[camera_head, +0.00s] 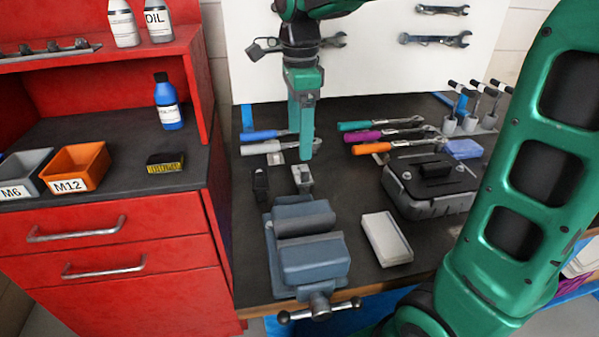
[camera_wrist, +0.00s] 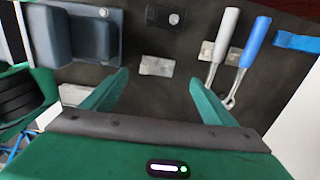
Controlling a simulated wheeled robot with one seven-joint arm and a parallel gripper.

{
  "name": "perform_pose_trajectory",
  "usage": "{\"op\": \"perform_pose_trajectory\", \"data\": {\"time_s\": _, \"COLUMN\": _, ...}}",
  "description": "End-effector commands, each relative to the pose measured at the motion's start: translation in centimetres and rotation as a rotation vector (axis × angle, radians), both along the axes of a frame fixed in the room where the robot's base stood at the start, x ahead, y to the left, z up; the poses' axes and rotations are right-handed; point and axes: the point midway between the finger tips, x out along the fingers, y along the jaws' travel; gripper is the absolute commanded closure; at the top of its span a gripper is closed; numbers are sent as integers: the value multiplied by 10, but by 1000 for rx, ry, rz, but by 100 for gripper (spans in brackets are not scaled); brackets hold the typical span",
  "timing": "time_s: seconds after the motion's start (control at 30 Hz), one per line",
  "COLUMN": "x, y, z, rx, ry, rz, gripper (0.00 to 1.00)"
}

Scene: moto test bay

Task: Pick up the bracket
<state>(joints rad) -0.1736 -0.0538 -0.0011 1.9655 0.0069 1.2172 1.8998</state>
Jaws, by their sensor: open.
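The bracket looks to be the small grey metal piece (camera_head: 302,177) lying on the dark bench just behind the blue-grey vise. It also shows in the wrist view (camera_wrist: 157,67), flat on the bench between and just beyond my fingertips. My gripper (camera_head: 300,146) points down above the bench, behind the bracket in the head view. In the wrist view my gripper (camera_wrist: 160,78) has its two green fingers well apart with nothing between them. No contact with the bracket shows; the exact height above it is hard to tell.
The vise (camera_head: 307,258) stands close in front of the bracket. A small black piece (camera_head: 261,185) lies left of it. Blue and white-handled wrenches (camera_head: 265,135) lie behind. A white box (camera_head: 386,239) and a grey case (camera_head: 430,195) stand right. A red cabinet (camera_head: 110,240) borders the left.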

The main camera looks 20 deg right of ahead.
Motion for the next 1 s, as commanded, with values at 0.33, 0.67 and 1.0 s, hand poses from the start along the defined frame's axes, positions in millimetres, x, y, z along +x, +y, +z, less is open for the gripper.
{"op": "perform_pose_trajectory", "data": {"time_s": 0.33, "x": 0, "y": -13, "z": -45, "rx": -1, "ry": 3, "rz": -33, "gripper": 20}}
{"op": "perform_pose_trajectory", "data": {"time_s": 0.67, "x": -4, "y": -16, "z": -72, "rx": 0, "ry": 4, "rz": -35, "gripper": 20}}
{"op": "perform_pose_trajectory", "data": {"time_s": 1.0, "x": -6, "y": -15, "z": -106, "rx": 0, "ry": 1, "rz": -36, "gripper": 20}}
